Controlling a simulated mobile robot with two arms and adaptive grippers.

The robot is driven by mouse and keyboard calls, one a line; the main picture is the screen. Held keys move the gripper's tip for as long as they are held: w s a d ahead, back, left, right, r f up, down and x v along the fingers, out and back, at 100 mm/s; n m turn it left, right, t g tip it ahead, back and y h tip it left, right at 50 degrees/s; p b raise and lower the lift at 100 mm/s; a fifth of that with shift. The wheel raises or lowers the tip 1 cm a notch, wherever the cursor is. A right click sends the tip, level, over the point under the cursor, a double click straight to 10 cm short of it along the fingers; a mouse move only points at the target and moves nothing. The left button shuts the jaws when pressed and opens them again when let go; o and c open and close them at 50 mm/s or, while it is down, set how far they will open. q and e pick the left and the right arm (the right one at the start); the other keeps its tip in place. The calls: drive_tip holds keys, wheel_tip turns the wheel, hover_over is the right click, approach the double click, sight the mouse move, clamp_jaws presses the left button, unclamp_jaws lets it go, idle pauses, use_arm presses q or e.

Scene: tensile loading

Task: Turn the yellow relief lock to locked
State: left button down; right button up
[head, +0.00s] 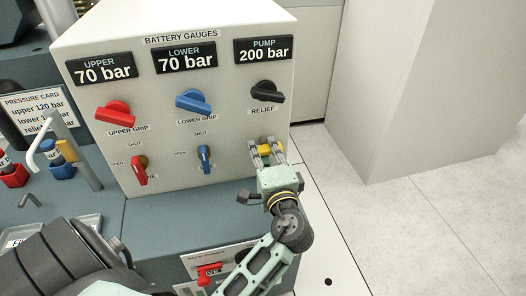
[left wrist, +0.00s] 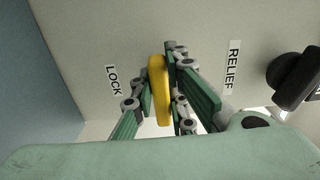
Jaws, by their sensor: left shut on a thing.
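The yellow relief lock (head: 268,149) is on the front of the white panel, at the lower right below the black relief knob (head: 267,92). My left gripper (head: 266,150) is shut on the yellow lock. In the left wrist view the yellow lock (left wrist: 159,90) stands between the green fingers of my left gripper (left wrist: 162,92), between the LOCK and RELIEF labels. Its handle runs along the picture's vertical there. The fingers hide part of the lock in the head view. My right gripper is not in view.
The white panel (head: 215,140) also bears a red knob (head: 113,111), a blue knob (head: 193,102), a red valve lever (head: 139,170) and a blue valve lever (head: 204,158). The pump gauge (head: 264,50) reads 200 bar. A red switch (head: 208,273) is below. Open floor lies right.

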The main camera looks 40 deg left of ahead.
use_arm(q)
drive_tip(key=shift+f, duration=0.15)
drive_tip(key=c, duration=1.7)
unclamp_jaws()
drive_tip(key=shift+s, duration=0.1)
drive_tip(key=v, duration=0.7)
drive_tip(key=shift+s+d, duration=0.15)
